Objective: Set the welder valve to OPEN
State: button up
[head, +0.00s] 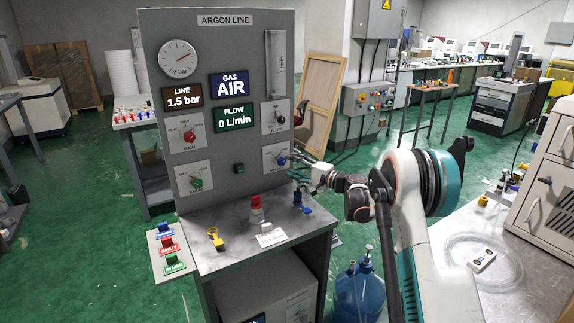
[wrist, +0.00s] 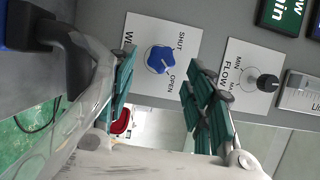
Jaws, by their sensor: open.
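The welder valve is a blue knob (wrist: 160,59) on a white plate (wrist: 183,32) with SHUT and OPEN labels; part of its name is hidden. Which label the knob points to is not clear. In the head view the plate (head: 272,164) is at the panel's lower right, its knob partly covered by my gripper. My gripper (head: 297,163) is open and empty, reaching the panel from the right. In the wrist view its green-padded fingers lie on either side of the knob, apart from it as far as I can tell.
The grey ARGON LINE panel (head: 225,60) reads 1.5 bar, AIR, 0 L/min. A black FLOW knob (wrist: 268,83) sits beside the valve. Red (head: 190,135) and green (head: 196,183) knobs are at left. Fittings and a card (head: 271,238) lie on the shelf below.

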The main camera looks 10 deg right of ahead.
jog(key=v, duration=0.8)
jog(key=s+a+r+n+g+h, duration=0.3)
jog(key=s+a+r, duration=0.35)
jog(key=s, duration=0.35)
jog(key=s+a+r+n+g+h, duration=0.2)
jog(key=s+a+r, duration=0.45)
jog(key=s, duration=0.45)
jog(key=s+n+h, duration=0.3)
jog(key=s, duration=1.1)
jog(key=s+d+f+n+h, duration=0.1)
jog(key=s+f, duration=0.3)
jog(key=s, duration=0.4)
jog(key=s+d+f+n+g+h, duration=0.1)
jog(key=s+d+f+h, duration=0.1)
jog(key=s, duration=0.5)
notch_tip(320, 180, down, 2)
jog(key=shift+s+d+f+g+h, duration=0.15)
jog(key=shift+s+d+g+h, duration=0.2)
jog(key=shift+d, duration=0.25)
